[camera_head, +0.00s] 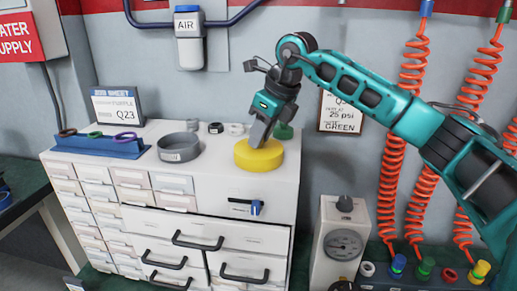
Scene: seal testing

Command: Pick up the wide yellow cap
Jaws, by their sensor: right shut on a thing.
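The wide yellow cap (259,157) is a flat round disc near the front right of the top of the white drawer cabinet (215,183). My right gripper (259,140) points down onto the cap and is shut on it. The fingertips cover part of the cap's upper side. The cap looks level and at the cabinet top; I cannot tell whether it is lifted off the surface. My left gripper is not in view.
A wide grey ring (179,148) stands left of the cap, with small fittings (216,128) behind. A green piece (284,131) is close behind my gripper. A blue rack (100,147) and a Q23 sign (117,106) stand at left. A gauge box (342,240) is at right.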

